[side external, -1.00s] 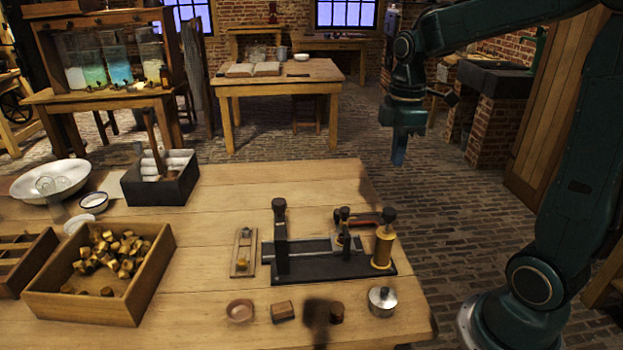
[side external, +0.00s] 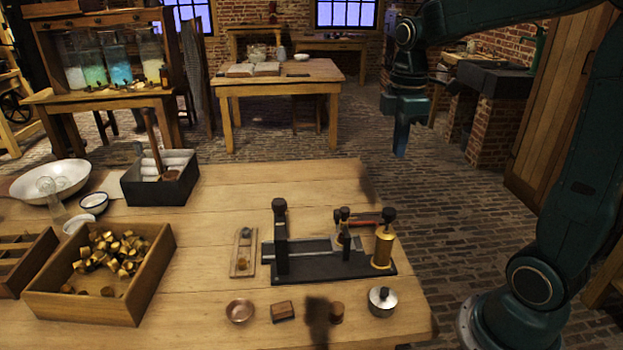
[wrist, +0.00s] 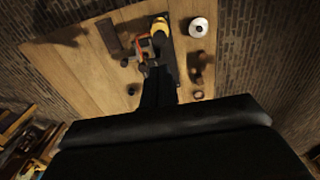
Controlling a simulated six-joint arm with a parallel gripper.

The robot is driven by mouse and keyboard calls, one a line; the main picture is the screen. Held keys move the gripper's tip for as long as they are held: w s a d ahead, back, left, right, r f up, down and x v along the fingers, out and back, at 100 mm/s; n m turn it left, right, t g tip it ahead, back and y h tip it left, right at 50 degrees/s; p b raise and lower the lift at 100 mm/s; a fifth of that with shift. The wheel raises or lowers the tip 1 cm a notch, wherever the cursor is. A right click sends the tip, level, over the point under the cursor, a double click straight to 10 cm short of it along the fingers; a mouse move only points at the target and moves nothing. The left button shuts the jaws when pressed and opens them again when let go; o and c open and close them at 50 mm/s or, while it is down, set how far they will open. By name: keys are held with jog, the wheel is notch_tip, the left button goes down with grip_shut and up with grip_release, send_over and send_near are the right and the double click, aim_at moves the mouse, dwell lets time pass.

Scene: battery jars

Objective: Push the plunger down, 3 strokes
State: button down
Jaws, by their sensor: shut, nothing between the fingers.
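A brass cylinder with a black knob on top, the plunger (side external: 383,246), stands upright at the right end of a black metal base (side external: 335,268) on the near table. In the wrist view the brass plunger (wrist: 159,27) shows at the top centre, partly cut off by nearer dark parts. My gripper (side external: 400,150) hangs in the air, pointing down, above and behind the plunger in the side view. It is shut and empty, clear of the plunger. In the wrist view my gripper (wrist: 158,92) is a dark shape covering the lower middle.
A black post (side external: 280,238) and a red-and-black lever (side external: 365,219) rise from the base. A lidded metal pot (side external: 381,302), cork (side external: 336,312), wooden block (side external: 282,311) and copper dish (side external: 239,311) stand in front. A wooden box of brass caps (side external: 88,308) is left. The table's back right is clear.

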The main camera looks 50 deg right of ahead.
aim_at(389, 212)
notch_tip(389, 212, down, 14)
jog(key=shift+r, duration=0.1)
dwell(0.7)
jog(key=shift+f, duration=1.4)
jog(key=shift+s, duration=0.1)
jog(key=shift+r, duration=0.1)
notch_tip(389, 212, up, 14)
jog(key=shift+r, duration=0.15)
jog(key=shift+r, duration=0.1)
dwell(0.5)
notch_tip(389, 212, up, 2)
jog(key=shift+r, duration=0.1)
